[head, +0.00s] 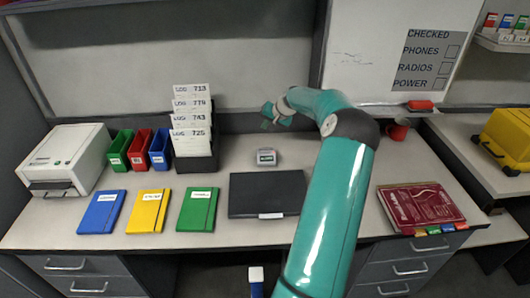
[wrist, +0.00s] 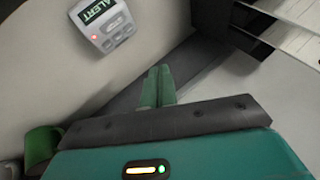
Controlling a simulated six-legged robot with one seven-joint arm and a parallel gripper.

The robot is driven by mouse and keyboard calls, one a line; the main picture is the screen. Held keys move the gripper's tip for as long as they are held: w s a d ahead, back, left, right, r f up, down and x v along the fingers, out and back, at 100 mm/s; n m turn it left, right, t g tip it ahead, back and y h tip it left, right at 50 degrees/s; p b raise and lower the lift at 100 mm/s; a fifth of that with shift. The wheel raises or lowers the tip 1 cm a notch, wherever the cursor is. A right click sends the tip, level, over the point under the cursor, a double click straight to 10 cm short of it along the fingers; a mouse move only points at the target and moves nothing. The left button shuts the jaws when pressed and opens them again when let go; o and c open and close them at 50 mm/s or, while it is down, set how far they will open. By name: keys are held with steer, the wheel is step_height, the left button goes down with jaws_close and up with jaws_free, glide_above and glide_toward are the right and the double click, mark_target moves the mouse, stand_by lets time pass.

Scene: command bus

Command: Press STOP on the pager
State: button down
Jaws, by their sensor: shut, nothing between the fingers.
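The pager (head: 266,157) is a small light grey box on the desk, behind the black folder. In the wrist view the pager (wrist: 103,22) is at the upper left, partly cut off by the top edge. Its dark screen reads ALERT, a red light glows beside it, and small buttons sit below the screen. I cannot read the button labels. My gripper (head: 268,116) is above and behind the pager in the head view. In the wrist view my gripper (wrist: 159,70) has its green fingers together and empty, apart from the pager, which lies up and left of the fingertips.
A black folder (head: 266,193) lies in front of the pager. A rack of log cards (head: 195,165) stands to its left; white cards (wrist: 290,38) show in the wrist view. A red binder (head: 418,206) lies at right.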

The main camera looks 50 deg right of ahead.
mark_target(266, 152)
steer(key=shift+s+a+f, duration=0.15)
steer(key=shift+a+f, duration=0.05)
steer(key=shift+f, duration=1.2)
steer(key=shift+s+a+f, duration=0.2)
steer(key=shift+f, duration=1.15)
steer(key=shift+s+a+f, duration=0.15)
steer(key=shift+a+f, duration=0.05)
steer(key=shift+f, duration=1.2)
steer(key=shift+f, duration=0.1)
steer(key=shift+f, duration=0.3)
steer(key=shift+a+f, duration=0.1)
steer(key=shift+f, duration=0.25)
steer(key=shift+r, duration=0.75)
steer(key=shift+r, duration=0.1)
steer(key=shift+w+d+r, duration=0.1)
steer(key=shift+d+r, duration=0.05)
steer(key=shift+r, duration=0.65)
steer(key=shift+w+d+r, duration=0.1)
steer(key=shift+d+r, duration=0.05)
steer(key=shift+r, duration=0.65)
steer(key=shift+w+d+r, duration=0.1)
steer(key=shift+d+r, duration=0.05)
steer(key=shift+r, duration=0.65)
